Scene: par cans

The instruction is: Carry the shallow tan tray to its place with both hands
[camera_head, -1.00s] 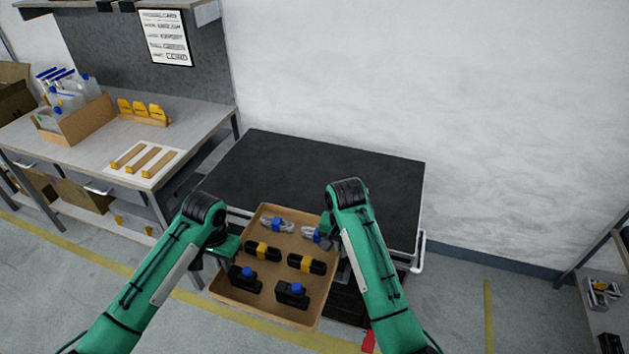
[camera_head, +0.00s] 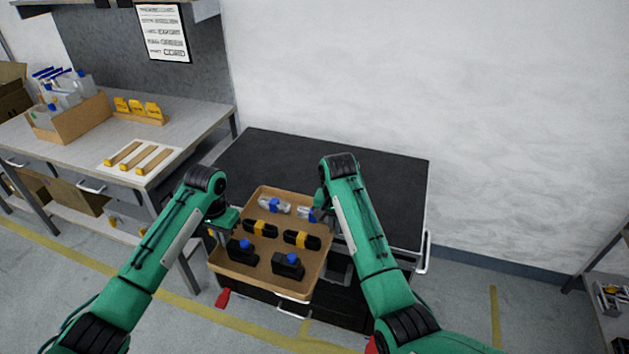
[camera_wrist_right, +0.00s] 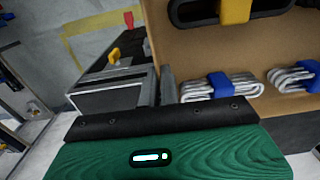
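The shallow tan tray (camera_head: 262,270) is level in front of the black-topped cart, its far part over the cart's near edge. It holds two grey cable bundles with blue ties, two black items with yellow bands and two black items with blue tops. My left gripper (camera_head: 222,228) is at the tray's left wall and my right gripper (camera_head: 323,214) at its right wall; both appear shut on it. The left fingertips are mostly hidden. In the right wrist view the fingers (camera_wrist_right: 160,88) are close against the tray's wall, with the tray's inside (camera_wrist_right: 195,50) beside them.
The cart's black top (camera_head: 330,180) is bare behind the tray. A workbench (camera_head: 85,140) at the left carries a cardboard bin (camera_head: 75,118), yellow-fronted pieces and a white board with wooden strips. A shelf (camera_head: 605,285) stands at the far right. A white wall is behind.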

